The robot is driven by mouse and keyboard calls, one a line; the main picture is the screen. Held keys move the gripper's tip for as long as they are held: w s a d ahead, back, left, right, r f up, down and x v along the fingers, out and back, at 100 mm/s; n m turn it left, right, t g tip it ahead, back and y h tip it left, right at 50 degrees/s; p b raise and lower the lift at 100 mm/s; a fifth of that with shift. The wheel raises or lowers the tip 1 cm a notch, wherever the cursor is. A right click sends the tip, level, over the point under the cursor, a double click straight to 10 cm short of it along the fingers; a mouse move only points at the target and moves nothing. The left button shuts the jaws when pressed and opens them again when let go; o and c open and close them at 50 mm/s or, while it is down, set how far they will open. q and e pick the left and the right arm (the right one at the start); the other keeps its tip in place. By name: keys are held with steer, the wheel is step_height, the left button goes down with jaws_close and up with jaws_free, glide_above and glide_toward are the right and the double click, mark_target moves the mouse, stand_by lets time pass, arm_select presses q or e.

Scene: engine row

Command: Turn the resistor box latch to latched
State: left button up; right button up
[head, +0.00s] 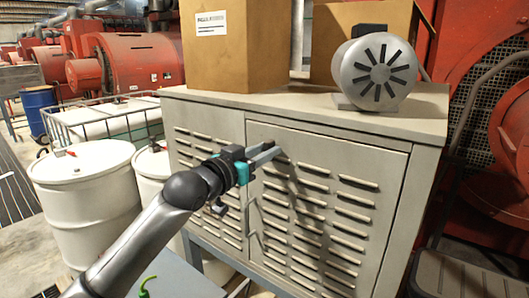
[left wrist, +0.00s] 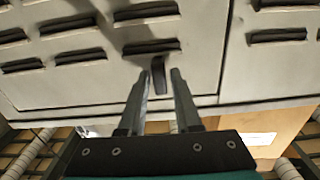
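The resistor box (head: 330,140) is a beige metal cabinet with louvred panels. Its latch is a small dark handle near the top edge of the door; it shows in the left wrist view (left wrist: 159,75), pointing roughly along the picture's vertical. My left gripper (head: 274,152) is at the upper left of the door. In the left wrist view its two fingers (left wrist: 162,82) are apart, with the latch showing in the gap between their tips. I cannot tell whether either finger touches it. In the head view the gripper mostly hides the latch. My right gripper is not in view.
Cardboard boxes (head: 240,45) and a grey round motor-like unit (head: 374,70) stand on the cabinet top. White drums (head: 88,205) stand to the left, with a blue drum (head: 38,108) farther back. Red machinery (head: 500,120) is close on the right.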

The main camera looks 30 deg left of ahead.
arm_select(q)
steer(key=shift+o, duration=1.1)
steer(key=shift+f, duration=0.1)
steer(key=s+a+p, duration=0.1)
steer(key=s, duration=1.4)
steer(key=shift+s+a, duration=0.1)
